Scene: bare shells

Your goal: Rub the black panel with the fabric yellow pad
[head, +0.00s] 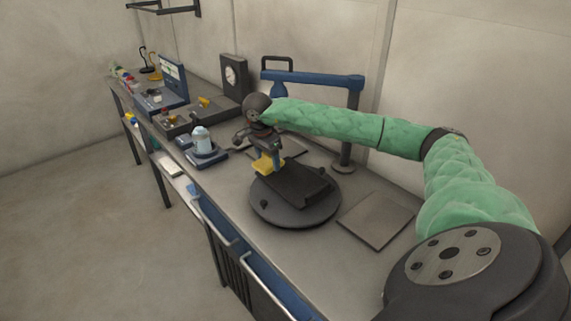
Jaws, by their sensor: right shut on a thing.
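The black panel (300,190) lies on a round dark turntable (300,213) on the workbench. The yellow fabric pad (267,164) is at the panel's far left end, low over or against it; I cannot tell whether it touches. My right gripper (268,152) comes down from above and is shut on the pad. The fingers partly hide the pad's top. My left gripper is not in view.
A blue post with a horizontal arm (352,110) stands behind the turntable. A flat grey plate (376,219) lies to its right. A white-topped device (203,143) and several instruments stand further left along the bench (222,188). The bench front edge is close to the turntable.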

